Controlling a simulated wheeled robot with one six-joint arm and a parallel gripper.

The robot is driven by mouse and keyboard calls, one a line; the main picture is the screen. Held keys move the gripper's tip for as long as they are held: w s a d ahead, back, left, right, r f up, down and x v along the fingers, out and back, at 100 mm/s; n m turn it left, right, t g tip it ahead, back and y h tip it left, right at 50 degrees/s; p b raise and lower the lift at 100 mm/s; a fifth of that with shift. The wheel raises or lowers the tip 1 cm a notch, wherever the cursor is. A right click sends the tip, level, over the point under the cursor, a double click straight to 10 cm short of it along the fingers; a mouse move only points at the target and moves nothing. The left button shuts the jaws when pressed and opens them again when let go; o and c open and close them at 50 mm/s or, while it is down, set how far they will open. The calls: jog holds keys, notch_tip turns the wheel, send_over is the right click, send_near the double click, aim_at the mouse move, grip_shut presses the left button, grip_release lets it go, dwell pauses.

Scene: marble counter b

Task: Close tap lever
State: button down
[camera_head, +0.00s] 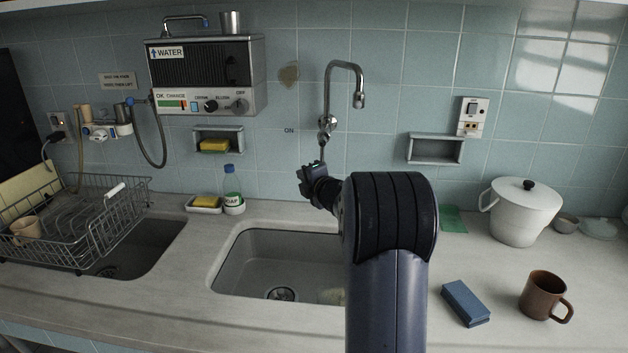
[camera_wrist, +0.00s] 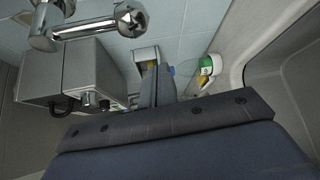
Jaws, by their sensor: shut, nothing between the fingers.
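The chrome tap (camera_head: 327,124) is on the tiled wall above the sink, its curved spout (camera_head: 345,66) rising and bending right. A thin lever (camera_head: 322,148) appears to hang from the tap body, beside the printed word ON. My gripper (camera_head: 309,176) is just below the tap, in front of the wall, with its fingers shut and empty. In the wrist view, the fingers (camera_wrist: 156,82) point away from the camera, and chrome tap parts (camera_wrist: 88,27) cross the upper left, apart from them. Whether my gripper touches the lever cannot be told.
The sink basin (camera_head: 280,262) lies below my arm. A water heater (camera_head: 206,75) is on the wall to the left. A soap bottle (camera_head: 232,187) and sponge dish (camera_head: 205,204) stand behind the sink. A blue block (camera_head: 466,303), brown mug (camera_head: 543,295) and white pot (camera_head: 522,212) are at right.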

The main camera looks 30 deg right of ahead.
aim_at(322, 153)
jog(key=s+r, duration=0.1)
jog(key=s, duration=0.9)
jog(key=shift+r, duration=0.35)
jog(key=shift+w, duration=0.2)
jog(key=w+d+p, duration=0.3)
jog(key=w, duration=0.5)
jog(key=shift+w+d+f, duration=0.25)
jog(key=shift+w+f, duration=0.05)
